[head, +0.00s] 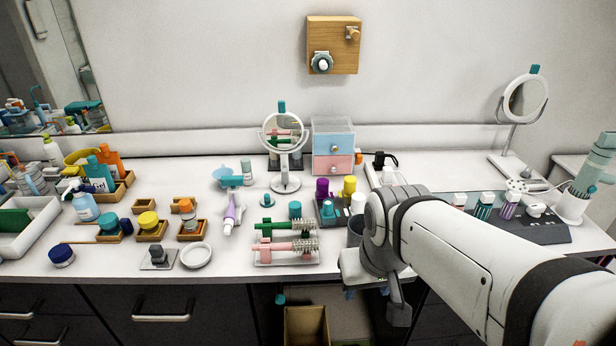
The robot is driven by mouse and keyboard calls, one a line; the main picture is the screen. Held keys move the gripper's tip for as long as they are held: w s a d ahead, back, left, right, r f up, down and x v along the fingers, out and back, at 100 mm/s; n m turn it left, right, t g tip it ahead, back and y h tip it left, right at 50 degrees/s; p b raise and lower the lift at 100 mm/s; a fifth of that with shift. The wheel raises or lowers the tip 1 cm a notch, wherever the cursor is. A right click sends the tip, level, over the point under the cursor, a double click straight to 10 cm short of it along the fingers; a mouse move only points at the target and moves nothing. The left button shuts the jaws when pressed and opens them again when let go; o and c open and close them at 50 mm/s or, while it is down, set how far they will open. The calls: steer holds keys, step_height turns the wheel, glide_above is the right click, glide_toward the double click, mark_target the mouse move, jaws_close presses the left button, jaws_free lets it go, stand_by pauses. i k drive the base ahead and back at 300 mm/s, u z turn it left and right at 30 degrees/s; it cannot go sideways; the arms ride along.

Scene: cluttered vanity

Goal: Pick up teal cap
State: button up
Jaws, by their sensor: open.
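Several teal pieces stand on the vanity, and I cannot tell for sure which is the teal cap. A short teal cylinder (295,209) stands behind the green and pink brushes. A jar with a teal top (109,223) is in a wooden tray at the left. My arm reaches in from the right and bends down near the front edge of the counter. I cannot make out my gripper's fingers; the arm hides the area behind it.
A round mirror (284,150) and a drawer box (333,147) stand behind the middle. Green and pink brushes (287,247) lie on a clear tray at the front. Bottles and wooden trays crowd the left. A white dish (196,255) is near the front edge. A dark rack (515,222) is right.

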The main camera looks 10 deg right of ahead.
mark_target(295, 207)
steer(key=z, duration=2.65)
steer(key=k, duration=0.95)
steer(key=u, duration=1.6)
steer(key=i, duration=0.95)
